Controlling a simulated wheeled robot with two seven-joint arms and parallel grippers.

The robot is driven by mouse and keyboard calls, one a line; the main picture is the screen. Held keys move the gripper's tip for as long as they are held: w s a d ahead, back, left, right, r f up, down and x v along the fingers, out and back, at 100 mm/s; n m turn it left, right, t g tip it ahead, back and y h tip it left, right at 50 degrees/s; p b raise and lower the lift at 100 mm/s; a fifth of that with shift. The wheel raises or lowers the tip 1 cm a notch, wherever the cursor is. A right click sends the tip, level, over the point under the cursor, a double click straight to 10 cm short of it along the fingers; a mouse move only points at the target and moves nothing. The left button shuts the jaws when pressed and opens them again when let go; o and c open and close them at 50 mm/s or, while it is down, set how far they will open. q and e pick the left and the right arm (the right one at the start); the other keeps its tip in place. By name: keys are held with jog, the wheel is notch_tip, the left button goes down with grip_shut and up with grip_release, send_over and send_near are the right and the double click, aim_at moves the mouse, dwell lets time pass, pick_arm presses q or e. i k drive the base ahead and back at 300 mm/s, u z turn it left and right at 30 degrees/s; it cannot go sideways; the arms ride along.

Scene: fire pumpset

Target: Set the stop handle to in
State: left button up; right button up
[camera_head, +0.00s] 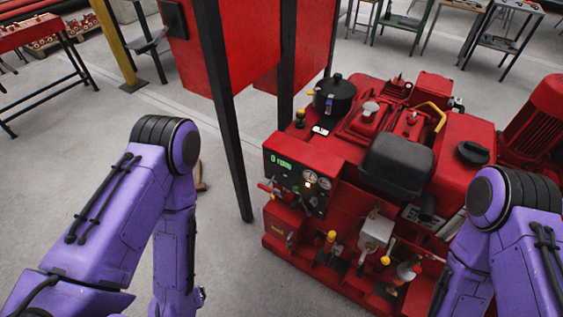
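The red fire pumpset (340,160) stands on the floor at the right of centre. Its control panel (300,180) has green lettering and small gauges and faces me. A small red-tipped lever (266,188) sticks out at the panel's left edge. Several yellow-knobbed fittings stand along the front, one of them a yellow knob (331,236) below the panel. I cannot tell which of these is the stop handle, nor its position. My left arm hangs down left of the pumpset and my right arm is in front of its right side. Both grippers are out of view.
Dark posts (224,110) carrying red panels (243,45) stand just behind and left of the pumpset. A yellow post (115,40) and a red table (30,35) are at the far left. Work tables line the back right. The floor between my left arm and the pumpset is mostly clear.

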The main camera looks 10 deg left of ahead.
aim_at(262, 185)
jog(key=z, duration=2.05)
jog(key=k, duration=0.95)
jog(key=u, duration=1.35)
jog(key=i, duration=0.5)
jog(key=u, duration=0.1)
